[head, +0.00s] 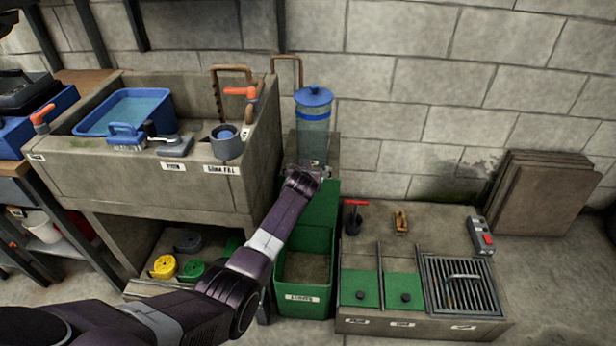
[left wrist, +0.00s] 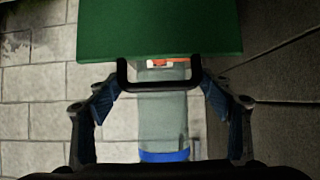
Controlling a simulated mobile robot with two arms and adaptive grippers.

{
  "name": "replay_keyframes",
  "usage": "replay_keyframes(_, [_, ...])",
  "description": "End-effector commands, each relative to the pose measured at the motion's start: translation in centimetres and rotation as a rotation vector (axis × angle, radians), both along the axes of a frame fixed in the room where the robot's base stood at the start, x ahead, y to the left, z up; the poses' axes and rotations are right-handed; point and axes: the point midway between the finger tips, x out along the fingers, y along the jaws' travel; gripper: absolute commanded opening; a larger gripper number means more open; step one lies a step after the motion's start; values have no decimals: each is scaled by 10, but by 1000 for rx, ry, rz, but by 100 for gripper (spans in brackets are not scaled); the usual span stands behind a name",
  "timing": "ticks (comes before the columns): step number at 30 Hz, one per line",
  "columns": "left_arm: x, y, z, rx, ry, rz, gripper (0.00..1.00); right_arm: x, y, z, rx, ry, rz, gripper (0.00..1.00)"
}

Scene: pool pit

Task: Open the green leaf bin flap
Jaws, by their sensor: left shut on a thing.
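The green leaf bin (head: 302,300) stands on the floor beside the sink, with a label on its front. Its top is uncovered and a brownish inside shows. The green flap (head: 325,205) is raised at the back of the bin, partly behind my arm. In the left wrist view the flap (left wrist: 160,30) fills the top, with a black handle (left wrist: 127,76) at its edge. My left gripper (head: 308,174) is at the flap's upper edge. In the wrist view its fingers (left wrist: 158,92) are at both ends of the handle, shut on it. My right gripper is out of view.
A clear canister with a blue lid (head: 313,97) stands close behind the gripper. The concrete sink (head: 130,190) is left of the bin. A low concrete block with green lids and a grate (head: 461,287) is to the right. A block wall closes the back.

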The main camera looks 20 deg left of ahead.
Motion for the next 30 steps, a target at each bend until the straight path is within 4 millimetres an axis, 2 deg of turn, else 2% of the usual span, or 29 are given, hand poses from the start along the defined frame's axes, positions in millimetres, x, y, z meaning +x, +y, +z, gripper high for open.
replay_keyframes(4, [6, 6, 2, 6, -5, 3, 29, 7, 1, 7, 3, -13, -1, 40])
replay_keyframes(13, [9, 7, 2, 7, -4, 3, 29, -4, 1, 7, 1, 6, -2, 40])
replay_keyframes(19, [9, 7, 2, 7, -4, 3, 29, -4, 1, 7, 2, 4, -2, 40])
replay_keyframes(20, [9, 7, 2, 7, -4, 3, 75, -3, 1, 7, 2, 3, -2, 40])
replay_keyframes(22, [9, 7, 2, 6, -5, 3, 80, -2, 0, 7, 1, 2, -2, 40])
replay_keyframes(30, [8, 4, 1, 3, -3, 1, 80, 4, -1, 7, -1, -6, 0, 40])
